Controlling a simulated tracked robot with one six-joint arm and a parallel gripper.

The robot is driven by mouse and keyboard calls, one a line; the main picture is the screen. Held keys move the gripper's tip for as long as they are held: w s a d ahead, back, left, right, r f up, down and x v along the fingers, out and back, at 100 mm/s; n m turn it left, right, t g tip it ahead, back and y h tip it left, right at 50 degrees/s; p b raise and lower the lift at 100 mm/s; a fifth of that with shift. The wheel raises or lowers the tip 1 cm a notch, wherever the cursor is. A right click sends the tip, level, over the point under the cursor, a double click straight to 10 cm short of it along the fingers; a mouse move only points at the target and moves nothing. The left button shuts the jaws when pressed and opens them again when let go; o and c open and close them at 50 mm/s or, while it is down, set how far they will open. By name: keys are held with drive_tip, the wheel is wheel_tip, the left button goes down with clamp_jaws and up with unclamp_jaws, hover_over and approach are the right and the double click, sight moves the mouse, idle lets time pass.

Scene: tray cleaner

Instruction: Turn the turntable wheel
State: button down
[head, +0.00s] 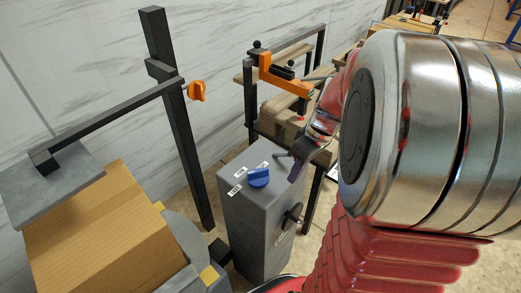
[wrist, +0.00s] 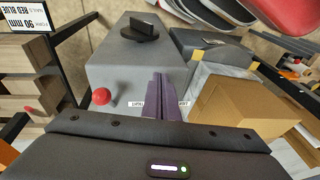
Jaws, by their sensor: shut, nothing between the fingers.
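A grey control cabinet (head: 262,215) stands in the middle of the head view. A dark round wheel (head: 292,215) sits on its side face; a dark wheel with a raised grip (wrist: 140,28) shows on the cabinet (wrist: 112,62) in the wrist view. A blue knob (head: 258,177) is on the cabinet top beside white labels. My gripper (head: 296,172) has purple fingers, shut and empty, near the cabinet's upper right edge. In the wrist view the fingers (wrist: 161,95) are together over the cabinet, apart from the wheel. I cannot tell whether they touch the cabinet.
A cardboard box (head: 95,225) rests at the left on a grey round base (head: 185,238) with yellow marks. A dark post (head: 178,130) carries an orange knob (head: 196,91). A red button (wrist: 101,96) shows in the wrist view. Wooden shelving with an orange bracket (head: 285,78) stands behind.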

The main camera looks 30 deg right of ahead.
drive_tip(key=s+d+f+n+y, duration=0.1)
drive_tip(key=s+d+f+y, duration=0.1)
drive_tip(key=d+f, duration=0.6)
drive_tip(key=shift+s+d+f+t, duration=0.25)
drive_tip(key=shift+s+d, duration=0.35)
drive_tip(key=shift+d, duration=0.5)
drive_tip(key=shift+a, duration=0.1)
